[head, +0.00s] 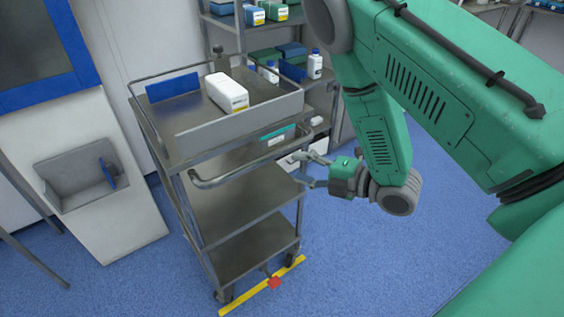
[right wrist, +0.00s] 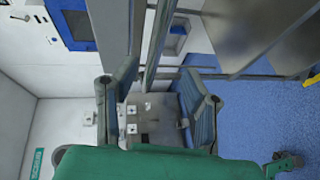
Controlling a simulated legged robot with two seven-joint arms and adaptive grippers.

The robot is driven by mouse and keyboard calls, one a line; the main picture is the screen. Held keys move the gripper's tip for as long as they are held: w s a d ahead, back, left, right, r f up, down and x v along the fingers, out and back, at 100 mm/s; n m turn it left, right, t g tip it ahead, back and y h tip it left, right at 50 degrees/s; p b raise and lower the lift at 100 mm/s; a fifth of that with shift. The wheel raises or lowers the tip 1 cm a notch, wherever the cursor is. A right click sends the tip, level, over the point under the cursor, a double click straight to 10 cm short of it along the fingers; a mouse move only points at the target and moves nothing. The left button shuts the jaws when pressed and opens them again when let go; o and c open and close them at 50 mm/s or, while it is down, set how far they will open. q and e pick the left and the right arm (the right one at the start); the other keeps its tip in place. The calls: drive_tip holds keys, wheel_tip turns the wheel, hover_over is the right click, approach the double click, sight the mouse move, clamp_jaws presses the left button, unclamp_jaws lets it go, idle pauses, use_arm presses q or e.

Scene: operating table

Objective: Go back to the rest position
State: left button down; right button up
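My right gripper (head: 306,170) is beside the front right side of the steel cart (head: 222,205), near its push handle (head: 235,172). Its two fingers are spread apart and nothing shows between them in the head view. The right wrist view also shows the spread fingers of the right gripper (right wrist: 150,100). I cannot tell whether a finger touches the cart. My green right arm reaches in from the upper right of the head view. My left gripper is in neither view.
A white box (head: 226,92) stands on the cart's top tray. Shelves behind hold boxes and a white bottle (head: 315,65). A yellow floor strip with a red marker (head: 274,283) lies by the cart's base. Blue floor (head: 350,270) is clear on the right.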

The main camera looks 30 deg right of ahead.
drive_tip(key=shift+v, duration=0.95)
drive_tip(key=shift+f, duration=0.1)
drive_tip(key=s+a+f+m+g+h, duration=0.1)
drive_tip(key=s+f+m+g+h, duration=0.5)
drive_tip(key=f+m, duration=0.65)
drive_tip(key=s+a+f+m+g, duration=0.1)
drive_tip(key=s+f+m+g, duration=0.1)
drive_tip(key=s, duration=0.3)
drive_tip(key=s+a+f+m+g, duration=0.1)
drive_tip(key=s+f+m+g, duration=0.1)
drive_tip(key=s, duration=0.4)
drive_tip(key=s+a+f+m+g+h, duration=0.1)
drive_tip(key=s+f+m+g, duration=0.2)
drive_tip(key=s+m, duration=0.2)
drive_tip(key=shift+s, duration=0.35)
drive_tip(key=shift+w+f+m, duration=0.15)
drive_tip(key=shift+f+m, duration=0.05)
drive_tip(key=shift+m, duration=0.05)
